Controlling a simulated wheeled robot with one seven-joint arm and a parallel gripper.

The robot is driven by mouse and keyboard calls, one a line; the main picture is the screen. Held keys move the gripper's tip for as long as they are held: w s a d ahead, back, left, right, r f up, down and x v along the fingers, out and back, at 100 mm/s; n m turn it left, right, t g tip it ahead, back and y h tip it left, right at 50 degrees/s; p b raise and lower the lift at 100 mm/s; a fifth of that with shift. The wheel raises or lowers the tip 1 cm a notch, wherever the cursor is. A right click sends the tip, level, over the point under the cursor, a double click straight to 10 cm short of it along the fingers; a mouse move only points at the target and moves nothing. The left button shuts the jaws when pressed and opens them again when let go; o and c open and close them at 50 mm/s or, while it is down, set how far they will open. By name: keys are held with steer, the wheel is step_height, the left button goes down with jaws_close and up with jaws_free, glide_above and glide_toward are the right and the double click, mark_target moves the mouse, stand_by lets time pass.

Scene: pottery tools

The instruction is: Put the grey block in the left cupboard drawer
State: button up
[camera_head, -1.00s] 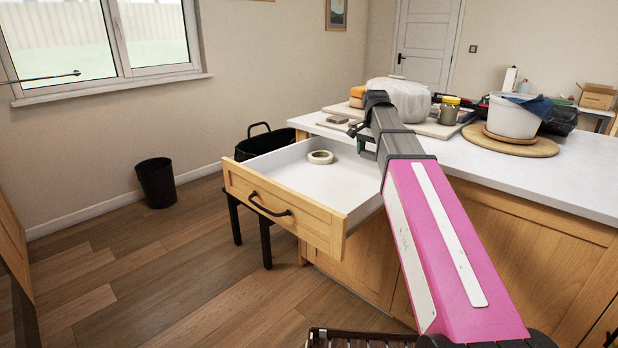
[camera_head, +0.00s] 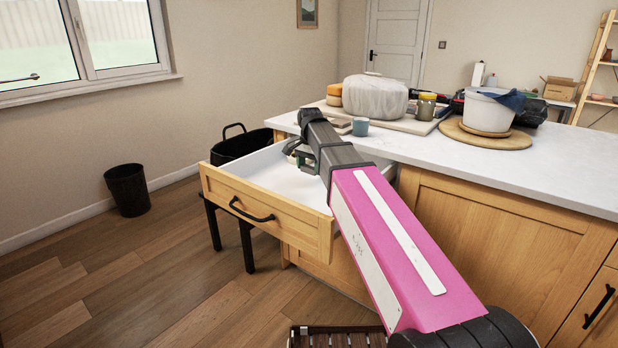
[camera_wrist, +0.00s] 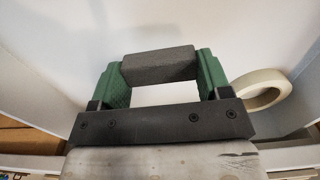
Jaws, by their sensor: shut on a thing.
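The grey block (camera_wrist: 158,66) is held between the two green fingers of my gripper (camera_wrist: 160,80) in the wrist view. White drawer walls and floor show around it. In the head view my gripper (camera_head: 300,158) is over the open left cupboard drawer (camera_head: 262,215), near its back part. The block itself is hard to make out there, behind my arm. The drawer is pulled out, with a wooden front, a black handle and a white inside. A roll of tape (camera_wrist: 265,90) lies in the drawer, right of my gripper in the wrist view.
The white worktop (camera_head: 480,165) carries a covered round lump (camera_head: 376,100), a jar (camera_head: 426,106), a blue-grey cup (camera_head: 360,127) and a white tub (camera_head: 487,110) on a round board. A black basket (camera_head: 240,147) stands behind the drawer. The drawer's front half is clear.

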mark_target(309, 183)
steer(key=shift+a+f, duration=0.15)
steer(key=shift+f, duration=1.95)
steer(key=shift+f, duration=0.1)
steer(key=o, duration=0.9)
step_height(309, 183, up, 12)
steer(key=shift+r, duration=0.15)
